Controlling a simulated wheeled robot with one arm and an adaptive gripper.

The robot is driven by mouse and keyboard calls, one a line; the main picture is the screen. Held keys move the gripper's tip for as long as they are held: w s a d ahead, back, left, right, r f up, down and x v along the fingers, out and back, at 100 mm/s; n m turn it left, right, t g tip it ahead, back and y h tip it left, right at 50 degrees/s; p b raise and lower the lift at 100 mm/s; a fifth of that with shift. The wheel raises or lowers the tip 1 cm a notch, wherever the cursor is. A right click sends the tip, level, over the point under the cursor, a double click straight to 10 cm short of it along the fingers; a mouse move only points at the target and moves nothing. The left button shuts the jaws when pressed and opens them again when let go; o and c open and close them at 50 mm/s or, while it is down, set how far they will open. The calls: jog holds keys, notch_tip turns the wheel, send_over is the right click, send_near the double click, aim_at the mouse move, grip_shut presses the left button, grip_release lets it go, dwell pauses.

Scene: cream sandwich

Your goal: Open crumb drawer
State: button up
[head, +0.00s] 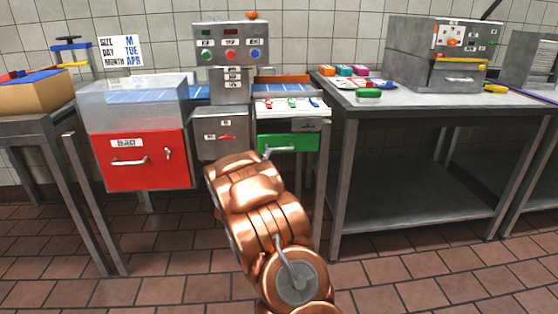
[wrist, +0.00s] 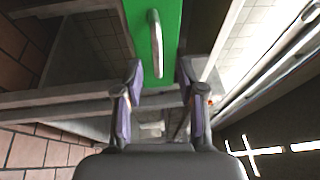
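A green drawer front (head: 288,142) sits under the white panel of the middle machine, and it looks closed. No label on it is readable, so I cannot confirm it is the crumb drawer. It also fills the top middle of the wrist view (wrist: 172,22), with its silver bar handle (wrist: 154,42) running lengthwise. My gripper (wrist: 159,74) is open and empty, facing the green front. The handle's near end shows between the fingertips; I cannot tell whether they touch it. In the head view my copper arm reaches toward the drawer's left side and mostly hides the gripper.
A red drawer marked REJECT (head: 147,160) is at left. A grey box with a red lever (head: 220,133) is left of the green drawer. A steel table (head: 430,102) stands close on the right, its leg near the drawer. Tiled floor in front is free.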

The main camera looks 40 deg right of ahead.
aim_at(279, 149)
jog(key=shift+m+h, duration=0.5)
jog(key=shift+h, duration=0.1)
jog(key=shift+w+d+r+b, duration=0.15)
jog(key=shift+w+d, duration=0.3)
jog(key=shift+d, duration=0.95)
jog(key=shift+w+d+f+b, duration=0.1)
jog(key=shift+w+d+b, duration=0.3)
jog(key=shift+d, duration=0.95)
jog(key=shift+w+d+r+b, duration=0.1)
jog(key=shift+w+d, duration=0.45)
jog(key=shift+d, duration=0.85)
grip_shut()
